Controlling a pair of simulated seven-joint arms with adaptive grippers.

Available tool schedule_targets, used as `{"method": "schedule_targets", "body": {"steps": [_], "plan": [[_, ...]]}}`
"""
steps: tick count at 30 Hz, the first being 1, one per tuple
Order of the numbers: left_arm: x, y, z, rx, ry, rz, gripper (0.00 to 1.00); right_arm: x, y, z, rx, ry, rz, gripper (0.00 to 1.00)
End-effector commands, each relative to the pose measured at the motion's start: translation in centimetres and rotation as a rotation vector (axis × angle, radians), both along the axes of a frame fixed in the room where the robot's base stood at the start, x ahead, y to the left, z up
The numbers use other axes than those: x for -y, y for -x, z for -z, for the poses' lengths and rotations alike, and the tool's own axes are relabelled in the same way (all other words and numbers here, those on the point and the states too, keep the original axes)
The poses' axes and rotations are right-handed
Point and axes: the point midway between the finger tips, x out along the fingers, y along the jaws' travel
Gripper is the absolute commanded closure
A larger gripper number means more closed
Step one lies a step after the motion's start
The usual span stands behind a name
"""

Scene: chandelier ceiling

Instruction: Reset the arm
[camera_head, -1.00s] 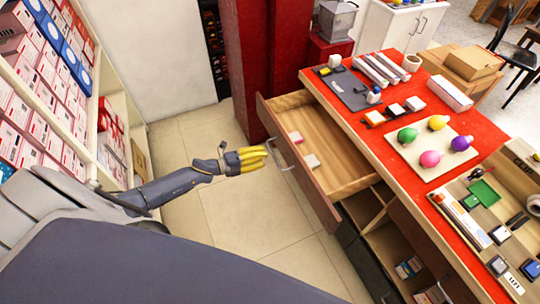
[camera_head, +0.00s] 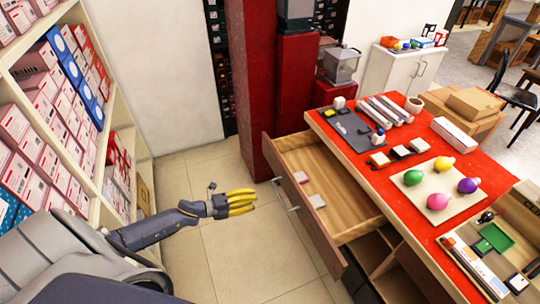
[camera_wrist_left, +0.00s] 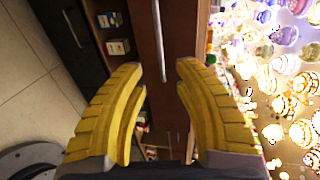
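My left gripper (camera_head: 240,202), with yellow fingers, is in the head view over the tiled floor, left of the open drawer. In the left wrist view its fingers (camera_wrist_left: 160,100) are spread apart with nothing between them. The drawer (camera_head: 335,190) is pulled out of the red-topped table and holds two small items. Its metal handle (camera_head: 286,196) is to the right of the fingertips and apart from them in the head view. The handle also shows beyond the fingers in the left wrist view (camera_wrist_left: 158,40). My right gripper does not show.
Shelves of boxes (camera_head: 50,110) stand at the left. The red table (camera_head: 400,165) holds colored bulbs on a pale board (camera_head: 445,185), a grey mat (camera_head: 350,128) and a wooden tray (camera_head: 520,230). A red column (camera_head: 250,90) stands behind the drawer. Bare floor (camera_head: 215,255) surrounds the gripper.

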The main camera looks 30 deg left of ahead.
Motion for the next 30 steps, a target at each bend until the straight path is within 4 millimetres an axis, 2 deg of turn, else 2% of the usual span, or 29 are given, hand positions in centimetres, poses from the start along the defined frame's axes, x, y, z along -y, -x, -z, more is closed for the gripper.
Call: {"method": "schedule_targets", "body": {"steps": [5,8,11,14,18,21,26,30], "plan": [[-0.5,-0.3,0.3,-0.035,0.020,-0.032,0.68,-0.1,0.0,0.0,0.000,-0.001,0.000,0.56],[-3.4,-1.0,2.4,-0.123,0.046,-0.148,0.68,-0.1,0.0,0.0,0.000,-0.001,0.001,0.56],[-7.4,-1.1,6.4,-0.240,0.094,-0.326,0.68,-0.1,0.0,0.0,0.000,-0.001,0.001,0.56],[-10.6,0.5,11.9,-0.374,0.165,-0.520,0.68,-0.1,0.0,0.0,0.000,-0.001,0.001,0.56],[-13.1,4.8,19.4,-0.546,0.256,-0.759,0.68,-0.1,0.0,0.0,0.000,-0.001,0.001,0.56],[-13.7,8.9,24.4,-0.661,0.310,-0.908,0.68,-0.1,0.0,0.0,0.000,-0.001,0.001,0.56],[-12.7,16.4,31.4,-0.832,0.379,-1.112,0.68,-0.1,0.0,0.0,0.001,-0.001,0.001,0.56],[-10.4,23.5,36.3,-0.975,0.422,-1.265,0.68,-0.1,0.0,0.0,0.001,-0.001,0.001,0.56]]}}
